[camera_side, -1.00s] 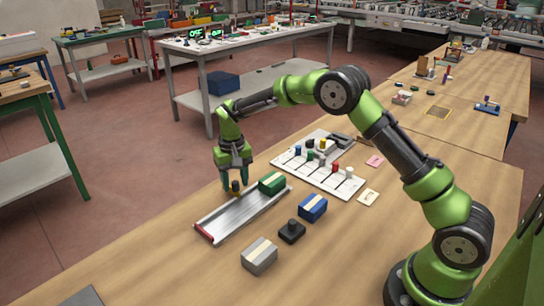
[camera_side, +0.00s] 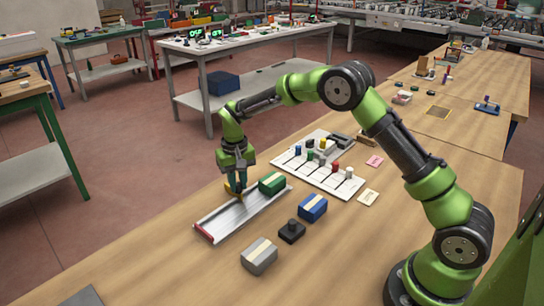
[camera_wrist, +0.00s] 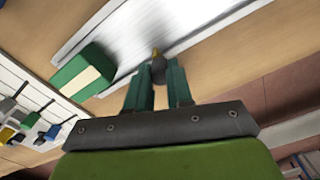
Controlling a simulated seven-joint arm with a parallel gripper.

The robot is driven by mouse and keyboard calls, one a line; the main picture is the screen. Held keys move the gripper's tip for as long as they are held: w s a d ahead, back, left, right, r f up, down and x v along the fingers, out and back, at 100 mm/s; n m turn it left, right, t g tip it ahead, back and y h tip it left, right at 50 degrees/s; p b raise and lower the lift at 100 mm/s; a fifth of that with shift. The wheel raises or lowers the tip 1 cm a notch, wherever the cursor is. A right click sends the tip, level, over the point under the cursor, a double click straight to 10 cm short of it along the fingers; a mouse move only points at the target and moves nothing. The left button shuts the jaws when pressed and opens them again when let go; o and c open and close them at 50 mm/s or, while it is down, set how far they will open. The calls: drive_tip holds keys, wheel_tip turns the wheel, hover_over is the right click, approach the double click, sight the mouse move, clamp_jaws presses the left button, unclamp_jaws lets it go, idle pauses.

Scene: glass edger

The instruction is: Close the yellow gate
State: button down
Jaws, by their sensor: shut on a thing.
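The yellow gate (camera_side: 231,187) is at the far long edge of a silver metal channel (camera_side: 228,219), beside the green block (camera_side: 272,183) with a cream stripe. My gripper (camera_side: 238,192) points down there, its fingers close together around the gate's small post. The fingers hide most of the gate, so its exact angle across the channel is unclear.
A red stop (camera_side: 204,233) closes the channel's near end. A blue block (camera_side: 313,208), a black button box (camera_side: 291,231) and a grey block (camera_side: 259,256) stand to the right. A white board with several coloured pegs (camera_side: 318,172) lies behind. The table's front is clear.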

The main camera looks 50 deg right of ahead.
drive_tip(key=shift+s, duration=3.2)
drive_tip(key=c, duration=1)
unclamp_jaws()
drive_tip(key=shift+r, duration=0.1)
wheel_tip(320, 180, up, 17)
